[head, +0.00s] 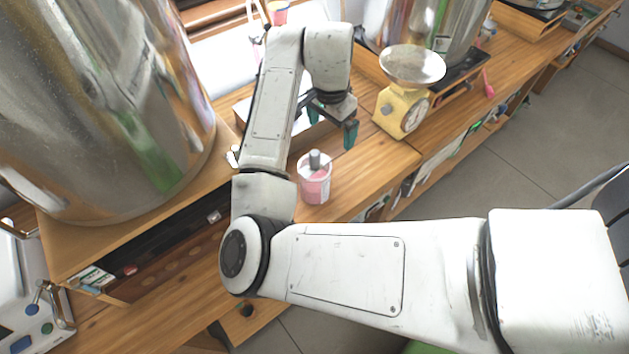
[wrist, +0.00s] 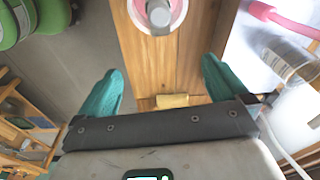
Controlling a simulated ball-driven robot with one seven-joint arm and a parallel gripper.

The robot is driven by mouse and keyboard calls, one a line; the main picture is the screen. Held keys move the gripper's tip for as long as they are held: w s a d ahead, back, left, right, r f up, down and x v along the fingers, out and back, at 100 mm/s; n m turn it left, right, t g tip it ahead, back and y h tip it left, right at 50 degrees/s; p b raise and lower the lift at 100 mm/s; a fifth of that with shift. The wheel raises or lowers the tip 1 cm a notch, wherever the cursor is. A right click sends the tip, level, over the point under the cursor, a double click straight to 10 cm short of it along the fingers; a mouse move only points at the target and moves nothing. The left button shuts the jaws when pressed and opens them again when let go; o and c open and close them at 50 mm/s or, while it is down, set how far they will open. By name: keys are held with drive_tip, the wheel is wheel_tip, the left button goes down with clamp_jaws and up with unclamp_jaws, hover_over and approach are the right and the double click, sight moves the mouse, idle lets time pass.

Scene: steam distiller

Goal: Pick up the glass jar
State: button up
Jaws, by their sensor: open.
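A clear glass jar (wrist: 290,62) with a pale label shows at the right of the wrist view, tilted in the picture, on a bright white surface. It lies outside my gripper, beyond the right finger. I cannot make it out surely in the head view. My gripper (wrist: 162,72) is open, with its two green fingers apart and nothing held between them. In the head view my gripper (head: 331,122) hangs over the wooden bench, left of the yellow scale, partly hidden by my own wrist.
A pink and white tub (head: 314,182) with a grey knob stands near the bench edge; it also shows in the wrist view (wrist: 175,14). A yellow scale (head: 401,108) stands right of my gripper. A large steel vessel (head: 95,110) fills the left. Bench (head: 355,168) between is bare.

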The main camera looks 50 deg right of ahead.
sight(317, 153)
drive_tip(key=a, duration=0.2)
drive_tip(key=w+a+y, duration=0.1)
drive_tip(key=shift+f+m, duration=0.3)
drive_tip(key=shift+w+a+f, duration=0.15)
drive_tip(key=shift+a+f, duration=0.05)
drive_tip(key=shift+a, duration=0.15)
wheel_tip(317, 153, down, 5)
drive_tip(key=shift+f+p, duration=0.1)
drive_tip(key=shift+p, duration=0.3)
drive_tip(key=shift+w+a+f+p, duration=0.15)
drive_tip(key=shift+f+p, duration=0.6)
drive_tip(key=shift+f, duration=1.9)
drive_tip(key=c, duration=1.7)
drive_tip(key=shift+c, duration=0.3)
drive_tip(key=shift+r, duration=0.15)
